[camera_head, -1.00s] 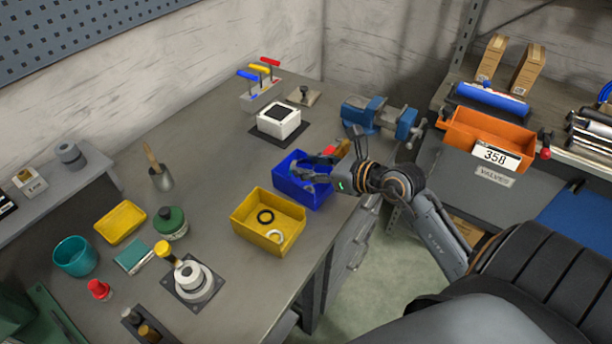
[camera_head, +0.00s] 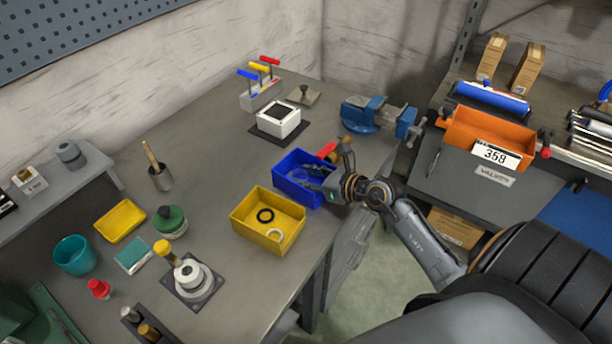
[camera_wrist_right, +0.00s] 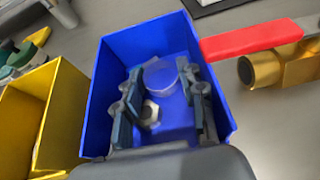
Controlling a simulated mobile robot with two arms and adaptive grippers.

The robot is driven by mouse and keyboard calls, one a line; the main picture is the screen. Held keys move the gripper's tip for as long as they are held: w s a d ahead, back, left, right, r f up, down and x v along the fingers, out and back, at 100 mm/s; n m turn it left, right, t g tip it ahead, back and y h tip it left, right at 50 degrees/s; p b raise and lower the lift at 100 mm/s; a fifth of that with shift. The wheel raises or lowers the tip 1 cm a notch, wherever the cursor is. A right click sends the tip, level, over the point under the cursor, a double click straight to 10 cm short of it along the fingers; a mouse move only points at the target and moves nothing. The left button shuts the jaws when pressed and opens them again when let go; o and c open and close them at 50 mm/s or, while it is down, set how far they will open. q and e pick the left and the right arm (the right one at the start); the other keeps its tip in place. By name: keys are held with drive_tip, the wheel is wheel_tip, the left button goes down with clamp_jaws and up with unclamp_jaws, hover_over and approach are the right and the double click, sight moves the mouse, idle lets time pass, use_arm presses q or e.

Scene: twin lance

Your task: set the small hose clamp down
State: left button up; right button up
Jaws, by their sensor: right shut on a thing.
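My right gripper (camera_head: 314,180) is down inside the blue bin (camera_head: 287,172), its arm coming in over the bin's right side. In the wrist view, my right gripper (camera_wrist_right: 163,103) is shut on the small hose clamp (camera_wrist_right: 160,76). The blue bin's walls (camera_wrist_right: 95,90) surround the fingers. Whether the clamp touches the bin's floor is unclear. My left gripper is not in view.
A yellow bin (camera_head: 252,234) holding a black ring and a pale ring stands close beside the blue bin. A brass valve with a red handle (camera_wrist_right: 255,40) lies just beyond it. A blue vise (camera_head: 362,113) is behind, and the table edge is close on the right.

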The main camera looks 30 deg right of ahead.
drive_tip(key=shift+s+f, duration=0.2)
drive_tip(key=shift+f, duration=0.45)
drive_tip(key=o, duration=0.6)
drive_tip(key=shift+a, duration=0.1)
drive_tip(key=shift+c, duration=0.2)
drive_tip(key=shift+o, duration=0.5)
drive_tip(key=shift+s+f, duration=0.1)
drive_tip(key=shift+f, duration=0.1)
drive_tip(key=shift+a, duration=0.1)
drive_tip(key=shift+r, duration=0.75)
drive_tip(key=v, duration=0.7)
drive_tip(key=b+v, duration=0.1)
drive_tip(key=v, duration=0.2)
drive_tip(key=shift+s+d+r, duration=0.15)
drive_tip(key=shift+d+r, duration=0.15)
drive_tip(key=shift+d, duration=0.05)
drive_tip(key=shift+s+d+r, duration=0.15)
drive_tip(key=shift+s+r, duration=0.2)
drive_tip(key=shift+s, duration=0.1)
